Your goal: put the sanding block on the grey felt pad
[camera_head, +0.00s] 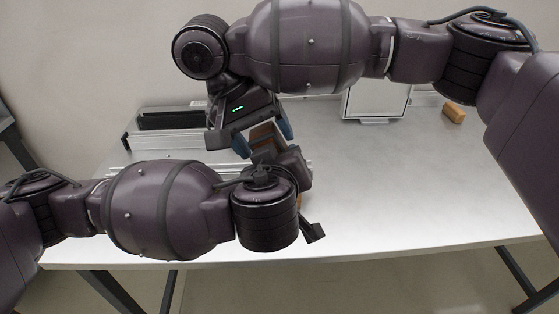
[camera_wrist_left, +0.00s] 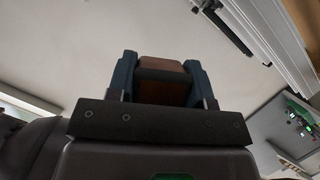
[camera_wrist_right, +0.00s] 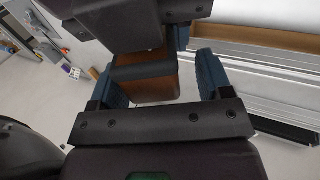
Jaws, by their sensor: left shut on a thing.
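A brown block with a dark band across it, which looks like the sanding block (camera_head: 262,135), is between my two grippers above the table. My left gripper (camera_wrist_left: 162,80) is shut on this block, whose brown end (camera_wrist_left: 162,64) shows between the blue fingers. My right gripper (camera_wrist_right: 160,80) has its blue fingers on either side of the same block (camera_wrist_right: 146,88). A gap shows between the block and the right-hand finger, so this gripper looks open. The left gripper's body (camera_wrist_right: 115,22) shows beyond the block in the right wrist view. I cannot make out the grey felt pad.
A pale framed panel (camera_head: 376,100) stands at the back of the table (camera_head: 400,190). A small tan block (camera_head: 453,113) lies to its right. Silver rails and a dark bar (camera_head: 170,118) lie at the back left. The table's right half is largely clear.

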